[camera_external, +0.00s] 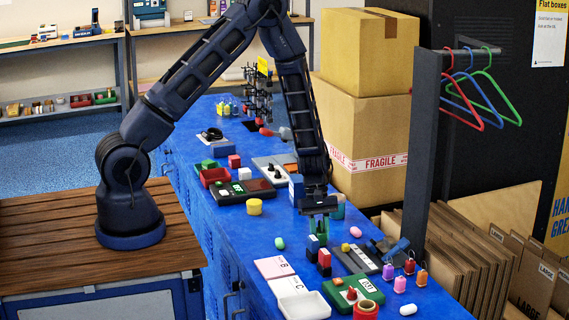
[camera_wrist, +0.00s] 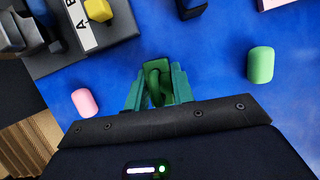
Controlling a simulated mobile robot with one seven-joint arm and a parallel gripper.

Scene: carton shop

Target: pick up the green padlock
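The green padlock (camera_wrist: 156,70) is dark green and sits between the teal fingers of my gripper (camera_wrist: 158,88) in the wrist view, its shackle turned towards the camera. The fingers lie against both its sides, with no blue gap visible between. In the external view my gripper (camera_external: 318,228) points straight down over the blue worktop. There the padlock is largely hidden by the fingers, and I cannot tell whether it touches the worktop.
A green pill-shaped piece (camera_external: 280,243) lies left, a pink one (camera_external: 355,232) right. Several coloured padlocks (camera_external: 400,284) stand further right.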

